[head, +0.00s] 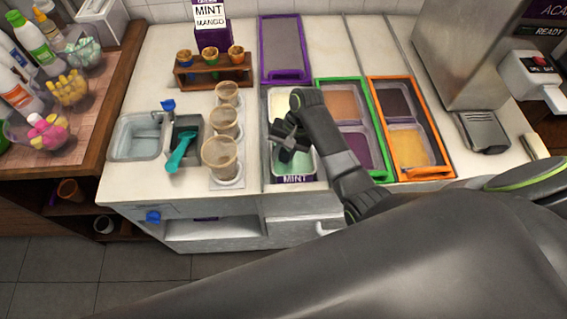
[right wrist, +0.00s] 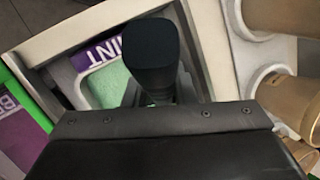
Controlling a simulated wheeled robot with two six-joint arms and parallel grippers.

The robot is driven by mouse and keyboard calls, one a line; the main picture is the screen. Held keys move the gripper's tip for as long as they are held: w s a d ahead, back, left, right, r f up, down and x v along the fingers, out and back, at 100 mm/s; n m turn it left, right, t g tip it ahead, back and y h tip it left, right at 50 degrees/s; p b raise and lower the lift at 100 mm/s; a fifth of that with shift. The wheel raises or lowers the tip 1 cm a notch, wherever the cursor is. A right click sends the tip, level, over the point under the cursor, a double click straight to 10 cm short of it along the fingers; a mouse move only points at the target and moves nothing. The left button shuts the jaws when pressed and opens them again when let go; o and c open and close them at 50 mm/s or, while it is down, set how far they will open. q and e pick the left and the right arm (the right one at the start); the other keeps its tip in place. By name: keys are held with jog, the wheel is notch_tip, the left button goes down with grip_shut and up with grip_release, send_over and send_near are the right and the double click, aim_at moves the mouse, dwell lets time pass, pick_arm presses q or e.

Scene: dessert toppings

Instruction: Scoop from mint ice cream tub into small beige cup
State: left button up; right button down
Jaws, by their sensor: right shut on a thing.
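The mint ice cream tub (head: 302,165) sits in the counter, pale green inside, with a purple MINT label at its front edge; it also shows in the right wrist view (right wrist: 107,86). My right gripper (head: 287,143) is over this tub, shut on a dark-handled tool (right wrist: 150,55). The tool looks like a scoop, but its working end is hidden, so I cannot tell if it touches or holds ice cream. The small beige cup (head: 227,94) stands upright at the back of a row of three on the counter, left of the tub. My left gripper is out of view.
A medium cup (head: 224,123) and a large cup (head: 220,157) stand in front of the small one. A teal scoop (head: 182,149) rests in a dark well beside a water basin (head: 138,136). A wooden cone rack (head: 213,71) stands behind the cups. Orange-framed tubs (head: 444,172) lie right.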

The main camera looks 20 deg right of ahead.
aim_at(282, 151)
jog(key=shift+w+d+f+b, duration=0.1)
jog(key=shift+w+d+b, duration=0.1)
jog(key=shift+w+b, duration=0.4)
jog(key=shift+r+p, duration=0.25)
jog(key=shift+p, duration=0.2)
jog(key=shift+s+a+t+p, duration=0.1)
jog(key=shift+t+p, duration=0.2)
jog(key=shift+p, duration=0.05)
jog(key=shift+s+a+n+t+h+p, duration=0.1)
jog(key=shift+s+n+t+h+p, duration=0.3)
jog(key=shift+s+t+h+p, duration=0.15)
jog(key=shift+r+p, duration=0.45)
jog(key=shift+p, duration=0.2)
jog(key=shift+s+r+p, duration=0.15)
jog(key=shift+r+p, duration=0.6)
jog(key=shift+p, duration=0.4)
jog(key=r+p, duration=0.3)
jog(key=shift+s+a, duration=0.15)
jog(key=shift+s, duration=0.2)
jog(key=shift+s+r, duration=0.1)
jog(key=shift+s+a+r, duration=0.1)
jog(key=shift+s+r, duration=0.1)
jog(key=shift+r, duration=0.45)
jog(key=shift+s+a+r, duration=0.1)
jog(key=shift+s+r, duration=0.15)
jog(key=shift+r, duration=0.4)
jog(key=shift+s+r, duration=0.2)
jog(key=shift+r, duration=0.45)
